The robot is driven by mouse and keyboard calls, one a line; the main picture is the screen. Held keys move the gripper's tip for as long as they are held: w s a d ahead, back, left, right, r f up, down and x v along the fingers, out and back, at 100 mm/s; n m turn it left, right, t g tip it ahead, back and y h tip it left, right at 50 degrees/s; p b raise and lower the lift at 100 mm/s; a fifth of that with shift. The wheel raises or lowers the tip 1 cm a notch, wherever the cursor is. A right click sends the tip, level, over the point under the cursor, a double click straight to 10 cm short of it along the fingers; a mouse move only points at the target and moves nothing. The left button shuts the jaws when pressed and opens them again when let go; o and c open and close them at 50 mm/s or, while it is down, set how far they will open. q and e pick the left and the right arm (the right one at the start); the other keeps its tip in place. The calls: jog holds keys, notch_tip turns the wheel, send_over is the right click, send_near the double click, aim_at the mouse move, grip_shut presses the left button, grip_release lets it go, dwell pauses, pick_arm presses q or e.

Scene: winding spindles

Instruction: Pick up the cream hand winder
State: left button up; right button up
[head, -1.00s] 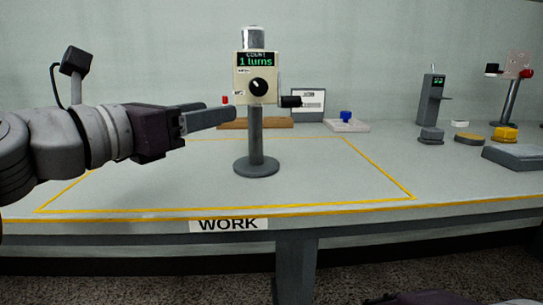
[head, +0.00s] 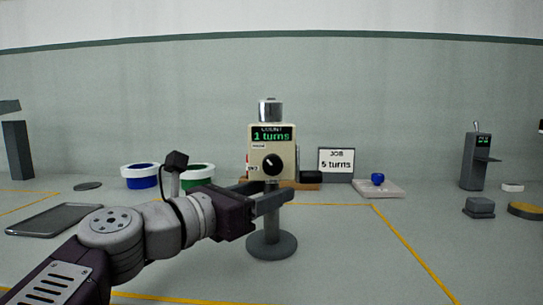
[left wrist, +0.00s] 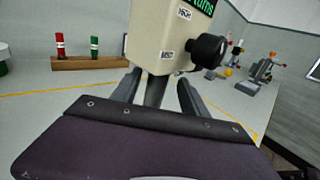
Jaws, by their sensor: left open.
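The cream hand winder (head: 272,150) is a cream box with a black dial, a silver top and a green display reading "1 turns". It stands upright on a grey post with a round grey base. Its lower face and black dial also show in the left wrist view (left wrist: 160,45). My left gripper (head: 276,194) is open just below the box, at the height of the post. In the left wrist view my gripper's fingers (left wrist: 157,92) lie on either side of the post; contact cannot be told. My right gripper is out of view.
A white sign (head: 336,160) reading "JOB 5 turns" stands behind. A wooden rack (left wrist: 90,62) holds a red and a green spindle. Blue (head: 140,176) and green (head: 197,173) spools sit at the left, near a dark tray (head: 55,219). A grey device (head: 475,162) stands at the right.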

pick_arm(q)
jog(key=p, duration=0.1)
jog(key=r+p, duration=0.1)
jog(key=p, duration=0.1)
jog(key=shift+w+d+p, duration=0.15)
jog(key=shift+w+p, duration=0.15)
jog(key=w+d+b, duration=0.1)
jog(key=w+d+f, duration=0.1)
jog(key=shift+w+f+b, duration=0.2)
jog(key=shift+w+b, duration=0.1)
jog(key=shift+b, duration=0.05)
jog(key=shift+w+d+r, duration=0.1)
jog(key=shift+w+r, duration=0.05)
jog(key=shift+w, duration=0.05)
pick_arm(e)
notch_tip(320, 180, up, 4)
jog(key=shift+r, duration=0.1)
pick_arm(q)
grip_shut()
jog(key=shift+r, duration=0.1)
